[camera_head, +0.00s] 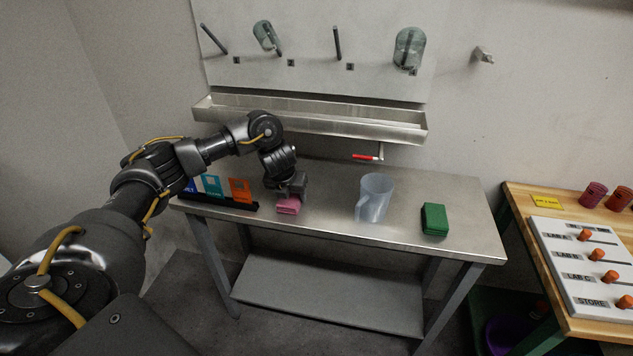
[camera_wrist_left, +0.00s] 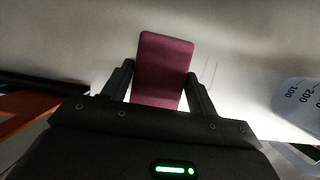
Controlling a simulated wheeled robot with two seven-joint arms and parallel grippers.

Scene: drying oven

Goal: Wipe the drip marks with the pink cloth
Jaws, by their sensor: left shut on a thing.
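The pink cloth (camera_head: 288,206) is a small folded block at the left-middle of the steel table (camera_head: 330,222). My left gripper (camera_head: 289,195) is right over it, fingers down, shut on the cloth. In the left wrist view the cloth (camera_wrist_left: 164,70) shows between the two fingers (camera_wrist_left: 162,90). Whether the cloth touches the table top is hard to tell. I cannot make out drip marks clearly in the head view; faint thin lines show on the surface right of the cloth in the left wrist view. My right gripper is not in view.
A clear measuring jug (camera_head: 374,198) and a green block (camera_head: 434,219) stand right of the cloth. A black rack with coloured cards (camera_head: 239,190) is on the left. A metal trough (camera_head: 310,115) and pegs with glassware (camera_head: 408,50) are on the wall behind.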

